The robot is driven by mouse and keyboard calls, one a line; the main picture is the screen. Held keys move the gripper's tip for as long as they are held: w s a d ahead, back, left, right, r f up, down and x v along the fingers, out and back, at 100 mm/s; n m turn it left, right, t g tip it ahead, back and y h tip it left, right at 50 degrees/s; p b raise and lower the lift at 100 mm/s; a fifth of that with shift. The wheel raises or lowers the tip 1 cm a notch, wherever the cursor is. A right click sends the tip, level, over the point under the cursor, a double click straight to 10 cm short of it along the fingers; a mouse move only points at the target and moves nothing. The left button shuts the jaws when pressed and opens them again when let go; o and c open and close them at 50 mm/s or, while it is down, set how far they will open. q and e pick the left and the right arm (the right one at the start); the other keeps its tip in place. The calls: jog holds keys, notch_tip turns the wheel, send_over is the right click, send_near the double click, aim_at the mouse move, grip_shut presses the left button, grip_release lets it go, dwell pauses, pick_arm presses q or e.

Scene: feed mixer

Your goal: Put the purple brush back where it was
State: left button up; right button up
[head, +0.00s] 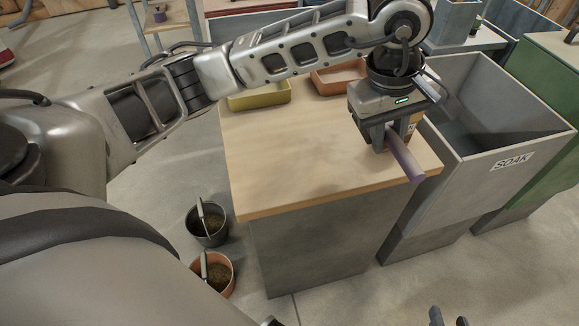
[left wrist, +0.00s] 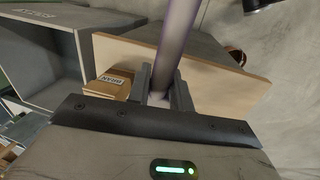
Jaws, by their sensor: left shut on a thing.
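The purple brush (head: 405,160) is held by its handle in my left gripper (head: 383,142), over the right front part of the wooden-topped table. The handle points toward the front right corner of the table. In the left wrist view, the purple handle (left wrist: 176,42) runs up between the closed fingers of the gripper (left wrist: 160,90). The brush's head is hidden by the gripper.
The table top (head: 290,150) is mostly bare. A yellow tray (head: 262,97) and an orange tray (head: 338,78) stand at its back. A labelled box (left wrist: 112,84) sits near my left gripper. The grey SOAK bin (head: 490,165) adjoins on the right. Two buckets (head: 208,232) stand on the floor.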

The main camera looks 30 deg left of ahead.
pick_arm(q)
jog(key=shift+a, duration=0.25)
jog(key=s+a+f, duration=0.1)
jog(key=a+f, duration=0.1)
jog(key=a, duration=0.1)
jog(key=s+a+f+p, duration=0.1)
jog(key=s+a+f, duration=0.1)
jog(key=a+f, duration=0.1)
jog(key=s+a+f, duration=0.2)
jog(key=a+f, duration=0.1)
jog(key=a, duration=0.2)
jog(key=shift+s+a+f, duration=0.1)
jog(key=shift+a+f, duration=0.1)
jog(key=shift+s+a+f, duration=0.15)
jog(key=shift+a+f, duration=0.2)
jog(key=shift+f, duration=0.15)
notch_tip(320, 180, down, 2)
jog(key=shift+f+p, duration=0.2)
jog(key=shift+p, duration=0.15)
jog(key=shift+f, duration=0.4)
pick_arm(e)
jog(key=shift+r, duration=0.2)
